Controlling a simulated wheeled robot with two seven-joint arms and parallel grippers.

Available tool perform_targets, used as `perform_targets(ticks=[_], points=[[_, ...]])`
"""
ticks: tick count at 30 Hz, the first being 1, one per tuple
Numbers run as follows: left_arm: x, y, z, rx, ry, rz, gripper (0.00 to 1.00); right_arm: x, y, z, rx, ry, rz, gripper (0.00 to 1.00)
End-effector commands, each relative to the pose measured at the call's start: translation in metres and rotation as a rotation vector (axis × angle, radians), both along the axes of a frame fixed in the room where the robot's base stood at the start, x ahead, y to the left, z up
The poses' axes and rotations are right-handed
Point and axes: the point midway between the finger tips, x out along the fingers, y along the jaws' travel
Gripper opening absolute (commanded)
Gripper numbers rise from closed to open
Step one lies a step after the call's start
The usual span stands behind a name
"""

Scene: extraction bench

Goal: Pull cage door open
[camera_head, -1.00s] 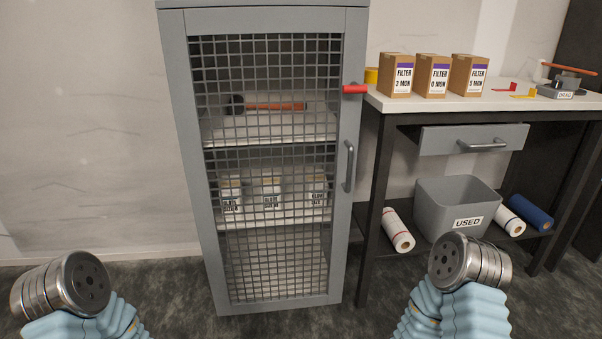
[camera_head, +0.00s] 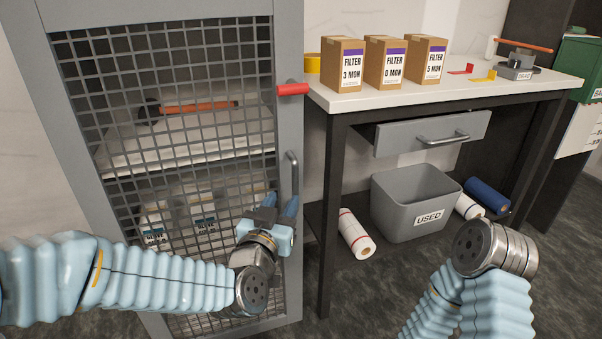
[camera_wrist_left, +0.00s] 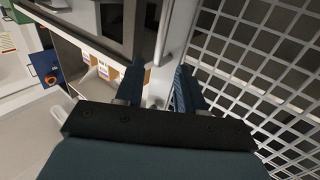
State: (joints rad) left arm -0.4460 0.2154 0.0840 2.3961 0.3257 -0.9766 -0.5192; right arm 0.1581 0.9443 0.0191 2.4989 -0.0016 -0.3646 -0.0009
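The cage door (camera_head: 289,215) is a grey frame with wire mesh (camera_head: 130,80); it appears shut. Its grey vertical bar handle (camera_head: 293,172) is on the right side of the frame, below a red latch (camera_head: 292,89). My left gripper (camera_head: 280,204) is at the lower end of the handle, with its two fingers apart. In the left wrist view its fingers (camera_wrist_left: 161,84) show a gap with a pale bar between them; I cannot tell whether they touch it. The lower handle is partly hidden by the fingers. My right gripper is not in view; only the right arm shows.
A workbench (camera_head: 430,98) stands right of the cage, with filter boxes (camera_head: 385,63) on top and a drawer (camera_head: 430,135) beneath. A grey bin (camera_head: 410,200) and paper rolls (camera_head: 356,235) are on its lower shelf. Floor is clear in front of the bench.

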Motion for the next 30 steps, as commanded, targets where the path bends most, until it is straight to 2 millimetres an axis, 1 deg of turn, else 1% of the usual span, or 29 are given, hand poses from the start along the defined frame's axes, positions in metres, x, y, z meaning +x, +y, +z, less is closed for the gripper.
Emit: perform_targets(ticks=[1,6,9,13,18,26,29,30], points=[[0.012,-0.003,0.001,0.001,0.002,0.001,0.38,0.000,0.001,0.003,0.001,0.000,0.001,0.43],[0.051,-0.014,0.000,0.001,0.003,0.001,0.38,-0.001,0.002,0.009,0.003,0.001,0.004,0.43],[0.071,-0.020,0.000,0.000,0.004,0.000,0.38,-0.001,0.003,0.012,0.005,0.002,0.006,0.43],[0.090,-0.025,0.000,0.000,0.003,0.000,0.38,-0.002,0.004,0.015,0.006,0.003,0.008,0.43],[0.101,-0.028,-0.001,0.000,0.004,-0.001,0.38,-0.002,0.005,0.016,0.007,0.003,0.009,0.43],[0.103,-0.029,-0.001,0.000,0.003,0.000,0.38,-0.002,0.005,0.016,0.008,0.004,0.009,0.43],[0.103,-0.029,-0.001,0.000,0.003,-0.001,0.26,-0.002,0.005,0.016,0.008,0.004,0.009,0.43],[0.103,-0.029,-0.001,0.000,0.003,-0.001,0.20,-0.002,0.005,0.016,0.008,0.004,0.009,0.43]])
